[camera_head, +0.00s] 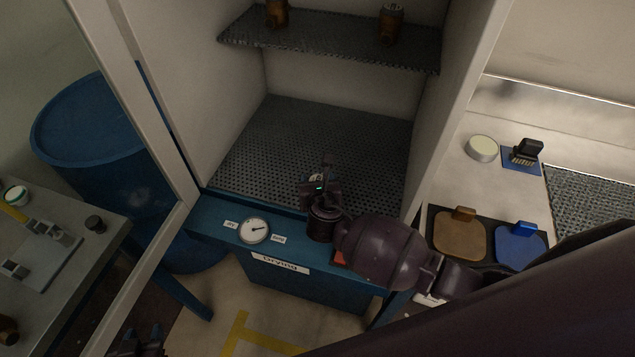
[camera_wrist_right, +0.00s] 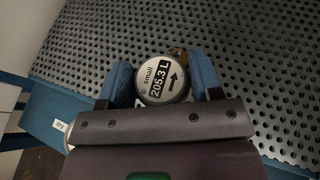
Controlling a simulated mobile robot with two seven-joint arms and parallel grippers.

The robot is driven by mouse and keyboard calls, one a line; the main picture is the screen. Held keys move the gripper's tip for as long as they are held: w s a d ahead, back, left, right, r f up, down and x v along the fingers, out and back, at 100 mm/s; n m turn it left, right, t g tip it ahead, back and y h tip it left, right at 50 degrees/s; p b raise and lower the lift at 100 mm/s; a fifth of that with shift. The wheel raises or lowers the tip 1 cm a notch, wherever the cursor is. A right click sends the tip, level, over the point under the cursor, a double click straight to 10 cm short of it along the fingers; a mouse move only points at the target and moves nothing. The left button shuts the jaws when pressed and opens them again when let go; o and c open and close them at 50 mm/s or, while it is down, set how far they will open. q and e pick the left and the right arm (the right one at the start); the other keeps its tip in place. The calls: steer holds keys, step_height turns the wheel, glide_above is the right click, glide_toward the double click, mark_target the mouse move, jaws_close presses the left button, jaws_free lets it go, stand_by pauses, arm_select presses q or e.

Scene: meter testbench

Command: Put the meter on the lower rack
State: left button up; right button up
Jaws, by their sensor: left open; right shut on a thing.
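The meter (camera_wrist_right: 162,78) has a round face reading "small" and "205.3 L" with an arrow, and a brass-coloured body edge. In the right wrist view it sits between the blue fingers of my right gripper (camera_wrist_right: 165,85), which is shut on it. In the head view my right gripper (camera_head: 318,182) is over the front of the lower rack (camera_head: 310,135), a dark perforated shelf; the meter is mostly hidden there. I cannot tell whether the meter touches the rack. My left gripper (camera_head: 140,343) shows at the bottom left edge, away from the cabinet, open.
The upper rack (camera_head: 335,42) holds two brass meters (camera_head: 391,24). The blue cabinet front has a dial (camera_head: 254,231) and a "Drying" label (camera_head: 280,262). A blue barrel (camera_head: 95,140) and grey table (camera_head: 60,270) stand left. A counter with pads (camera_head: 459,238) is right. The lower rack's back is clear.

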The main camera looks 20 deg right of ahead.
steer(key=shift+f, duration=0.2)
steer(key=o, duration=1.3)
steer(key=shift+r, duration=0.1)
steer(key=v, duration=1.2)
steer(key=shift+s, duration=0.1)
